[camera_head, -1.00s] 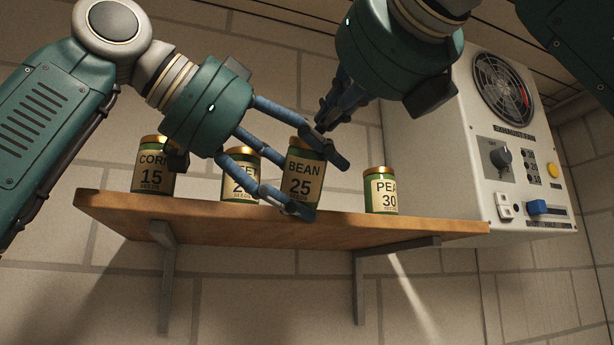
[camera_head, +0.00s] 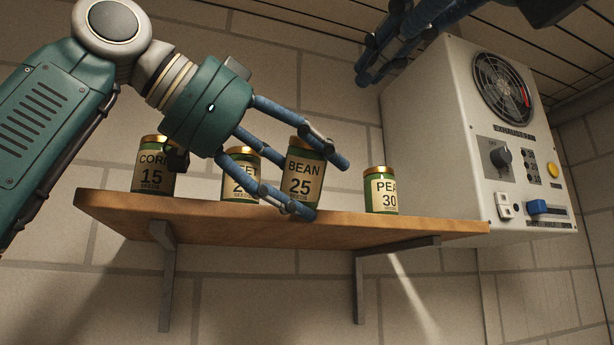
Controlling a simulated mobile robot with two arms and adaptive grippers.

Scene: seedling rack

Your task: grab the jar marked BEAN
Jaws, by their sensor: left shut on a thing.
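The jar marked BEAN (camera_head: 302,178) is green with a gold lid and a tan label reading 25. It stands upright at the front of the wooden shelf (camera_head: 270,228). My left gripper (camera_head: 325,187) is shut on this jar, with fingers at its upper right side and along its lower front. The fingers cover part of the lid and label. My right gripper (camera_head: 375,75) is at the top of the view, well above the shelf and away from the jars. Its fingers are dark and partly overlapping, so I cannot tell its opening.
The CORN jar (camera_head: 153,180) and a partly hidden jar ending in "ET" (camera_head: 239,187) stand left of the BEAN jar. A jar reading PEA (camera_head: 380,190) stands to its right, a gap apart. A white control box (camera_head: 430,150) with a fan is at the right.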

